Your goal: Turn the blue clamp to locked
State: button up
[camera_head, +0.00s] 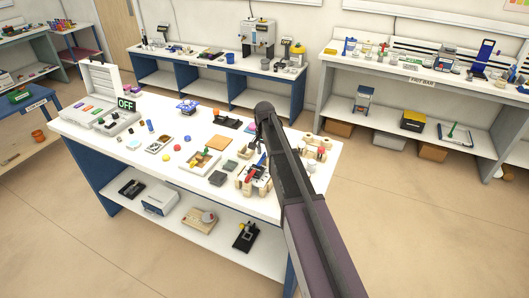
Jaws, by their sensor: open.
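A small fixture (258,181) with pale and dark parts stands near the right front of the white table. A blue upright piece (262,160), which looks like the handle of the blue clamp, rises from it. A red piece (251,172) sits beside it on the left. My gripper (257,150) points down just above and behind the blue piece. It is open, with nothing seen between its fingers. At this size I cannot tell whether it touches the blue piece, nor which position the clamp is in.
A wooden tray (192,168) and dark grey blocks (217,178) lie left of the fixture. Wooden pieces with round tops (318,146) stand to its right, close to my arm. Small objects crowd the tabletop.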

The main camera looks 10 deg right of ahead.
jog(key=shift+n, duration=0.4)
